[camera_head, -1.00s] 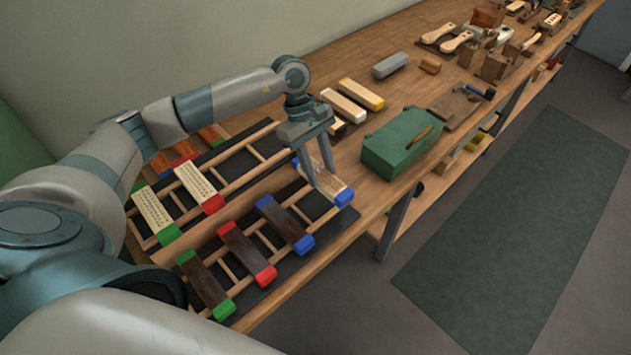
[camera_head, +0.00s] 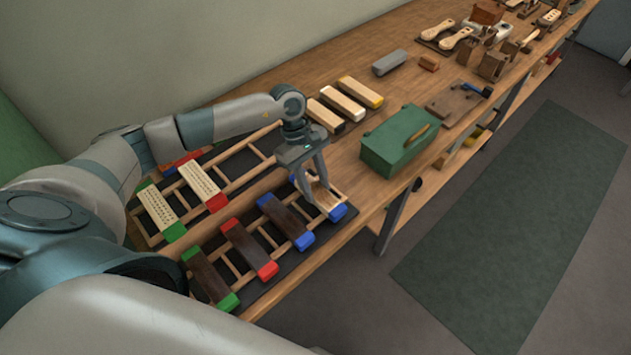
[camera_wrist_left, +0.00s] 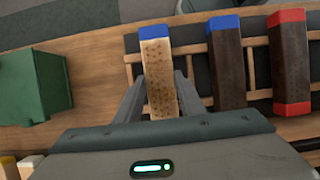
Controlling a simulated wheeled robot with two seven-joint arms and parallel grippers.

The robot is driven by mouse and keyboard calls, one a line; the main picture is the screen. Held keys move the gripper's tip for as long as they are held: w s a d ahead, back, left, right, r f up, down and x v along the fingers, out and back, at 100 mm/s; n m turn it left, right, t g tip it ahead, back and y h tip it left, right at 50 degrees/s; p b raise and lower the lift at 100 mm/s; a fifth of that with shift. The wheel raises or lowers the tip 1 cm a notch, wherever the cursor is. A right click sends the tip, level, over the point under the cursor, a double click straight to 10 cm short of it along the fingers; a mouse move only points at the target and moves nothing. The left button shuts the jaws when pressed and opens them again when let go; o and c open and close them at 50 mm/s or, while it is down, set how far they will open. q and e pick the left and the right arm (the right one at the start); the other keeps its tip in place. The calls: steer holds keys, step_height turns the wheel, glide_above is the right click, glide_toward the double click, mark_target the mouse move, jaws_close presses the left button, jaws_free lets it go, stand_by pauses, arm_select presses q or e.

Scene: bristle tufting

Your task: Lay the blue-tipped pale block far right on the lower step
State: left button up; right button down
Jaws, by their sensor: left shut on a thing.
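The blue-tipped pale block (camera_head: 324,194) is between the fingers of my left gripper (camera_head: 316,197), at the right end of the lower step (camera_head: 232,262). In the left wrist view the speckled block (camera_wrist_left: 158,78) points its blue tip away, with my left gripper's fingers (camera_wrist_left: 159,98) on its two sides. It lies across the line of the step's rails, low and about level with them; whether it touches them I cannot tell. The dark blue-tipped block (camera_head: 286,220) is next to it on the left, with a gap. My right gripper is not in view.
A dark red-tipped block (camera_head: 247,248) and a dark green-tipped block (camera_head: 208,277) lie farther left on the lower step. Pale blocks with green (camera_head: 159,210) and red tips (camera_head: 202,184) lie on the upper step. A green box (camera_head: 392,145) stands to the right.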

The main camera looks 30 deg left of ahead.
arm_select(q)
steer(key=shift+f, duration=0.15)
steer(key=shift+f+b, duration=0.1)
steer(key=shift+b, duration=0.2)
steer(key=o, duration=1.1)
steer(key=shift+o, duration=0.2)
steer(key=shift+r, duration=0.2)
steer(key=shift+w+a+r, duration=0.15)
steer(key=shift+a+r, duration=0.05)
steer(key=shift+r, duration=0.25)
steer(key=b+v, duration=0.4)
steer(key=v, duration=0.7)
steer(key=shift+b, duration=0.35)
